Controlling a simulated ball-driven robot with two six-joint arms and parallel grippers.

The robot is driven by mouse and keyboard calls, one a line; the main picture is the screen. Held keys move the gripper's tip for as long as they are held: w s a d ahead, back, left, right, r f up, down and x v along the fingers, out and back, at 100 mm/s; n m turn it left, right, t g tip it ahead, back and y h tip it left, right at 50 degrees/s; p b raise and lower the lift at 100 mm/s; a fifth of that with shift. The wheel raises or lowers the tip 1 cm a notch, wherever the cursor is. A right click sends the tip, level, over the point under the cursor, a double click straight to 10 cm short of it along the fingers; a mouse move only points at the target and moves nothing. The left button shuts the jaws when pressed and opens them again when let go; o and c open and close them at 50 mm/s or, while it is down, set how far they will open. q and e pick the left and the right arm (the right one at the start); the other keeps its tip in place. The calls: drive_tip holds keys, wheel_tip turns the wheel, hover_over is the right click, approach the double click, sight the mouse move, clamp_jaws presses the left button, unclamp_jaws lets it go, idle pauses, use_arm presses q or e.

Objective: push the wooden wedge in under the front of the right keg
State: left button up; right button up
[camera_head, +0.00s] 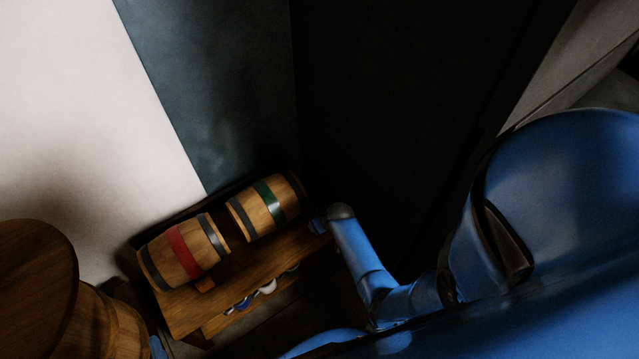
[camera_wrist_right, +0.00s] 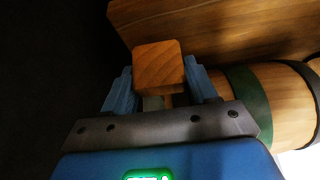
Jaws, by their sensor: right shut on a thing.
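The right keg (camera_head: 265,207), with a green band, lies on its side on the wooden stand (camera_head: 180,312). Its green-banded side also shows at the right of the right wrist view (camera_wrist_right: 285,90). My right gripper (camera_head: 318,226) is at the right end of the stand, beside the right keg. The wedge cannot be made out in the head view.
The left keg (camera_head: 183,250), with a red band, lies beside the right one; a small wooden piece (camera_head: 205,284) sits at its front. Cups (camera_head: 266,287) show under the stand's top. A round wooden top (camera_head: 35,285) is at far left.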

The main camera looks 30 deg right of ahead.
drive_tip(key=shift+s+a+r+p, duration=1.05)
drive_tip(key=shift+a+r+p, duration=0.4)
drive_tip(key=shift+a, duration=3.9)
drive_tip(key=shift+n, duration=0.3)
wheel_tip(320, 180, down, 7)
drive_tip(key=b, duration=0.6)
drive_tip(key=shift+r, duration=0.2)
drive_tip(key=shift+w, duration=0.1)
drive_tip(key=shift+w+a+f+b, duration=0.15)
drive_tip(key=shift+w+b, duration=0.8)
drive_tip(key=shift+w, duration=0.75)
drive_tip(key=shift+w+a+b, duration=0.15)
drive_tip(key=shift+w+b, duration=0.8)
drive_tip(key=shift+w, duration=0.75)
drive_tip(key=o, duration=0.9)
